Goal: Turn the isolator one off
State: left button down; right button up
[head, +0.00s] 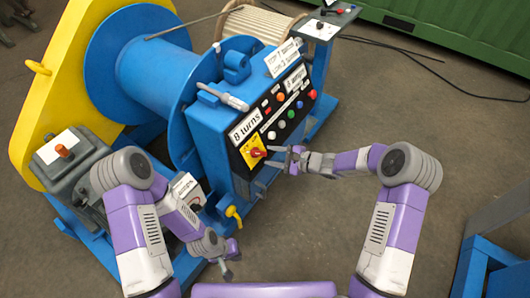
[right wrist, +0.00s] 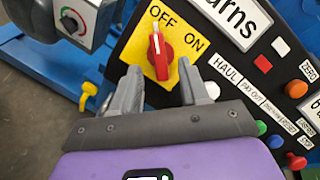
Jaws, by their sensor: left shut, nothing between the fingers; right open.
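The isolator is a red rotary knob (right wrist: 163,57) on a yellow plate (right wrist: 181,76) marked OFF and ON. The knob's white-marked end points up in the right wrist view, towards the word OFF. In the head view the knob (head: 256,153) sits low on the front of the blue cabinet. My right gripper (right wrist: 160,68) is open, its fingers either side of the knob's lower part in the picture; I cannot tell whether they touch it. It also shows right of the plate in the head view (head: 276,157). My left gripper (head: 231,262) is shut and empty, low near the frame.
A yellow valve handle (head: 233,212) sticks out below the cabinet. A grey box with an orange knob (head: 63,150) stands left.

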jog(key=v, duration=0.3)
jog(key=shift+p, duration=0.3)
jog(key=s+d+f+n+g+h+p, duration=0.1)
jog(key=s+f+n+g+h+p, duration=0.2)
jog(key=s, duration=1.1)
jog(key=s+d+f+n+g+h+p, duration=0.2)
jog(key=s+f+n, duration=0.6)
jog(key=s, duration=0.5)
jog(key=shift+s+n+g+h+p, duration=0.5)
jog(key=shift+h+p, duration=0.45)
jog(key=shift+h, duration=0.95)
jog(key=shift+w, duration=0.1)
